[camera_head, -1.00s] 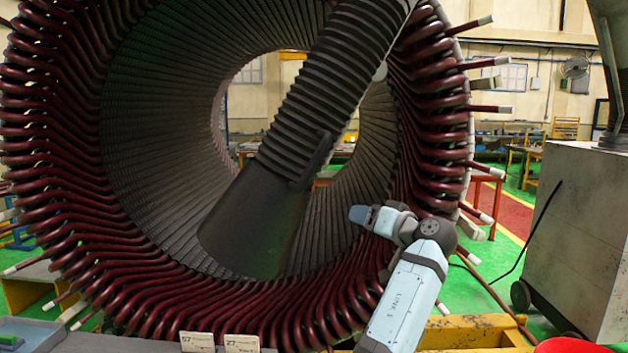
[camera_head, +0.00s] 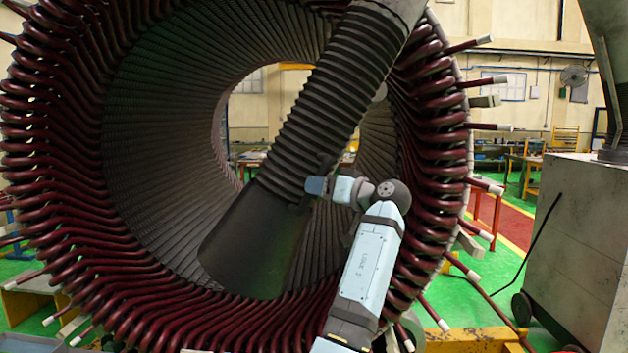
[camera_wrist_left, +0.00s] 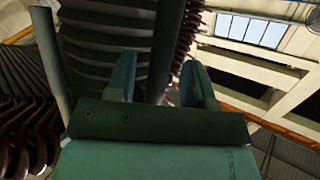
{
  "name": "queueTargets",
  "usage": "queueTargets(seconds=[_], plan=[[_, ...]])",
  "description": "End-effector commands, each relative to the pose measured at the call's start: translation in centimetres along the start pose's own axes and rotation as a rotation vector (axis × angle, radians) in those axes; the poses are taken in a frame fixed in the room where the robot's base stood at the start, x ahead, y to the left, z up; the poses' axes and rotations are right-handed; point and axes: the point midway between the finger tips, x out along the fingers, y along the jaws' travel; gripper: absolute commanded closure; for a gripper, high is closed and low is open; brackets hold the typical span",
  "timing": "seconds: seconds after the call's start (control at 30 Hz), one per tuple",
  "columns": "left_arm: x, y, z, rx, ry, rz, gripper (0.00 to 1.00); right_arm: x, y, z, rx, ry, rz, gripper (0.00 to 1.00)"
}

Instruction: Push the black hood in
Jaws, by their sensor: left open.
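The black hood (camera_head: 250,240) is a dark, flat, widening nozzle on the end of a ribbed hose (camera_head: 335,85). It slants down to the left in front of the stator's round opening. My left gripper (camera_head: 308,188) is at the hood's upper right edge, near where the hood joins the hose. In the left wrist view, the two fingers (camera_wrist_left: 158,82) are apart, with a dark bar (camera_wrist_left: 165,45) showing between them. I cannot tell whether they touch it. My right gripper is out of view.
The stator (camera_head: 75,235) has a ring of dark red coil ends around the opening. Several leads stick out on its right side. A grey cabinet (camera_head: 580,245) stands at the right. A yellow beam (camera_head: 470,340) lies low in front.

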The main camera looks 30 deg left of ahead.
Motion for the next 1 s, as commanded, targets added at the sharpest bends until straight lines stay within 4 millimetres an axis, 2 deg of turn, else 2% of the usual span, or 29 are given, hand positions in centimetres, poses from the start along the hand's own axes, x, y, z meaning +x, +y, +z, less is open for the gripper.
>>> queueTargets(seconds=[0.1, 0.2, 0.5, 0.53, 0.73, 0.9, 1.0], plan=[[1.4, 0.0, -0.1, 0.001, 0.000, -0.001, 0.52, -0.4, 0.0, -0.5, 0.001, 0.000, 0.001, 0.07], [2.0, 0.0, -0.1, 0.001, 0.000, -0.001, 0.52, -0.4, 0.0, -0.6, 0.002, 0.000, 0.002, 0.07], [2.2, 0.0, 0.0, 0.001, 0.001, 0.001, 0.52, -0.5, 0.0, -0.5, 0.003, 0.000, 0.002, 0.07], [2.2, 0.0, 0.0, 0.001, 0.001, 0.001, 0.54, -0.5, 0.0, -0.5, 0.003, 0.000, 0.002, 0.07], [2.2, 0.0, 0.0, 0.001, 0.000, 0.001, 1.00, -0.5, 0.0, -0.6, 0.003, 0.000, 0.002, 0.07], [2.2, 0.1, 0.1, 0.000, 0.000, 0.001, 1.00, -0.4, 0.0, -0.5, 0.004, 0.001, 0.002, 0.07], [2.0, 0.8, 0.5, -0.005, -0.005, 0.004, 1.00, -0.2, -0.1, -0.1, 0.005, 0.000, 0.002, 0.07]])
